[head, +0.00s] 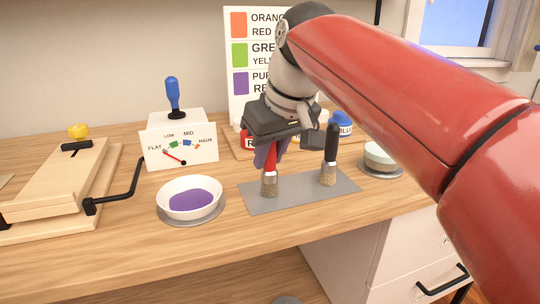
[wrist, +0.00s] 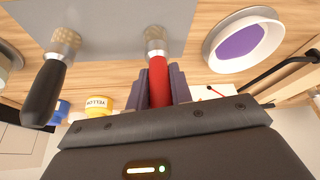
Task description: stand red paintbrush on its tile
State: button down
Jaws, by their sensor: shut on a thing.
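The red paintbrush (head: 270,168) is upright, bristles down, on the left part of the grey tile (head: 300,199) in the head view. Its bristle end looks to be at the tile's surface. My gripper (head: 271,155) is shut on its red handle from above. In the wrist view the red handle (wrist: 159,82) sits between the purple-grey fingers (wrist: 161,86), and the grey tile (wrist: 105,20) lies beyond the bristles. A black-handled paintbrush (head: 330,150) stands upright on the right part of the same tile, apart from my gripper; it also shows in the wrist view (wrist: 45,92).
A white bowl of purple paint (head: 190,194) stands left of the tile. A dial box (head: 180,141) with a blue handle and a wooden press (head: 60,185) are further left. Paint jars (head: 342,122) and a colour chart (head: 240,90) are behind. A pale round dish (head: 380,156) is at right.

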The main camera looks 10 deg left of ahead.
jog(key=shift+f, duration=0.15)
jog(key=c, duration=1.3)
grip_release()
jog(key=shift+o, duration=0.2)
jog(key=shift+r, duration=0.55)
jog(key=p+v, duration=0.3)
jog(key=v, duration=0.8)
jog(key=shift+s, duration=0.15)
jog(key=shift+d+r, duration=0.1)
jog(key=s+d+f+m+h, duration=0.1)
jog(key=s+d+f+m, duration=0.2)
jog(key=d+f, duration=0.4)
jog(key=s+d+f+m+t+h, duration=0.1)
jog(key=s+d+f+m, duration=0.2)
jog(key=d+f, duration=0.5)
jog(key=s+d+f+m+t+h, duration=0.1)
jog(key=s+d+f+m, duration=0.2)
jog(key=f, duration=1.1)
jog(key=s+d, duration=0.2)
jog(key=d, duration=0.2)
jog(key=shift+s+d+h, duration=0.2)
jog(key=shift+s+h, duration=0.05)
jog(key=shift+h, duration=0.05)
